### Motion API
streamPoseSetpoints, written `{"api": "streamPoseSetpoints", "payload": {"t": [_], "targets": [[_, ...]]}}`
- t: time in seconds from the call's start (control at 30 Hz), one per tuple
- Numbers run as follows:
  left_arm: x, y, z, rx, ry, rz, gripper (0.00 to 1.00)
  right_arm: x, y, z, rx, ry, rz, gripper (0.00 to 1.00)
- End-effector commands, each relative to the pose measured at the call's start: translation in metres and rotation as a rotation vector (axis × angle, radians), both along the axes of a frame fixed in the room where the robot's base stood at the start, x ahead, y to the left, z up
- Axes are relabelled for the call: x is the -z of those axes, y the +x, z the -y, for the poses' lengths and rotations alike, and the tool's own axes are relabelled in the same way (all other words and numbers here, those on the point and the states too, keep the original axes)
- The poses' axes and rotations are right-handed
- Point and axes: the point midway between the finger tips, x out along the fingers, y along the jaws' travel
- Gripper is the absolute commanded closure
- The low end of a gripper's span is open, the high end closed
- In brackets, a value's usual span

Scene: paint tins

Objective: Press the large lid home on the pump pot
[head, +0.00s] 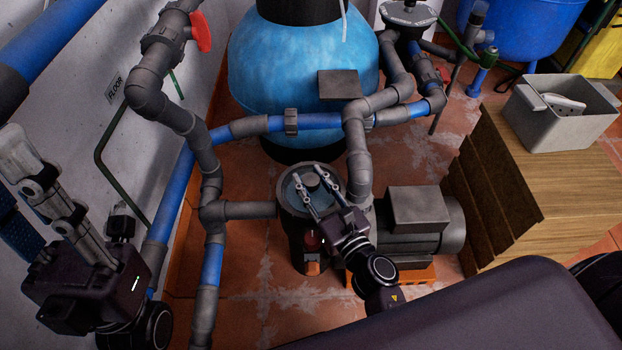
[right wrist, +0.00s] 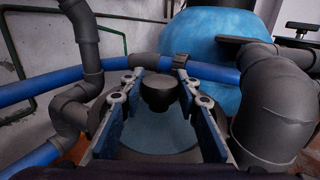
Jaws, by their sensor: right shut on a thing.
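The pump pot (head: 295,236) is a dark round housing at the lower middle of the head view. The large lid (head: 291,196) is a bluish disc with a dark knob (head: 312,182) at the pot's mouth. My right gripper (head: 310,188) reaches over it from the lower right and is shut on the lid by the knob. In the right wrist view the knob (right wrist: 158,91) stands between the blue finger pads, above the lid's disc (right wrist: 158,130). I cannot tell how deep the lid sits. My left gripper (head: 25,155) is raised at the left, away from the pot; its jaw opening is unclear.
Grey and blue pipes (head: 357,165) rise close behind and left of the pot. The pump motor (head: 420,222) stands right of it. A big blue tank (head: 300,65) is behind. A grey crate (head: 560,127) sits on a wooden surface (head: 535,185) at the right.

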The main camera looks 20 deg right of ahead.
Motion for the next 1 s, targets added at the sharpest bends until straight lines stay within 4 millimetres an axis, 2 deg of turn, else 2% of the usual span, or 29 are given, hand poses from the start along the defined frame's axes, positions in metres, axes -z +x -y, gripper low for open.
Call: {"api": "streamPoseSetpoints", "payload": {"t": [0.33,0.37,0.53,1.0], "targets": [[0.0,-0.0001,0.0,0.0,0.0,0.0,0.72,0.0063,0.0003,0.0006,0.003,0.001,-0.002,0.87],[0.0,-0.0002,-0.0001,0.0,0.0,0.0,0.72,0.0065,0.0003,0.0006,0.003,0.0,-0.003,0.67],[0.0,-0.0002,-0.0001,0.0,0.0,0.001,0.72,0.0059,0.0004,0.0,0.004,0.003,-0.002,0.5],[-0.0008,-0.0003,-0.0004,-0.001,-0.002,0.003,0.72,0.0055,0.0003,-0.0007,0.003,0.005,-0.002,0.5]]}}
